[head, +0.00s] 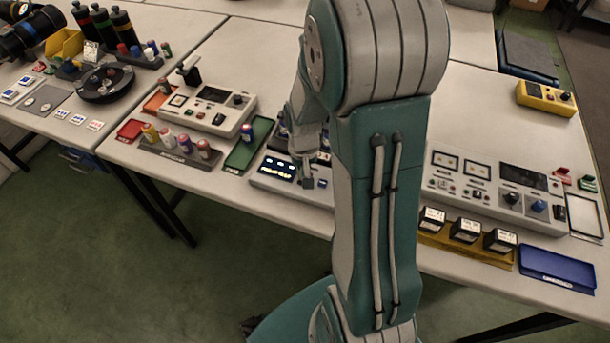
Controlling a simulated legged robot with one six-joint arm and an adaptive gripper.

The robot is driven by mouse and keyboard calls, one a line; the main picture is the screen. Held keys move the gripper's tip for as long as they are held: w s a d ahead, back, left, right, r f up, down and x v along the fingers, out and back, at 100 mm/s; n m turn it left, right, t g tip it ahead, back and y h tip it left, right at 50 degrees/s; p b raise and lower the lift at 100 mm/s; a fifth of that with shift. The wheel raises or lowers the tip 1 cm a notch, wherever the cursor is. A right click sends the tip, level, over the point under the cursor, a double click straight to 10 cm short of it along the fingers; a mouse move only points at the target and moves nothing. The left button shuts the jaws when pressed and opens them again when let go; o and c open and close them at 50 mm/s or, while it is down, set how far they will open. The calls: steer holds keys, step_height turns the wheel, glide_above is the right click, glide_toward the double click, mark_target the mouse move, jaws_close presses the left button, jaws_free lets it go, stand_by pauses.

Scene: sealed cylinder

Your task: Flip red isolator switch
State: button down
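My gripper (307,182) points down over a grey panel (268,183) with lit displays near the table's front edge, in the middle of the view. It is small and partly merged with the wrist, so its opening and any contact are unclear. My own arm hides much of this panel, especially its right side. No red switch can be made out on its visible part. A small red piece (562,174) stands at the far right beside a larger grey console (495,189); I cannot tell whether it is the isolator switch.
Left of the panel are a green tray (247,146), a rack of small bottles (180,148) and a white instrument (210,108). On the right are black boxes on a yellow tray (466,247), a blue tray (557,267) and a yellow meter (545,98).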

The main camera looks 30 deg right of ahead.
steer(key=shift+f, duration=0.3)
steer(key=shift+r, duration=3.5)
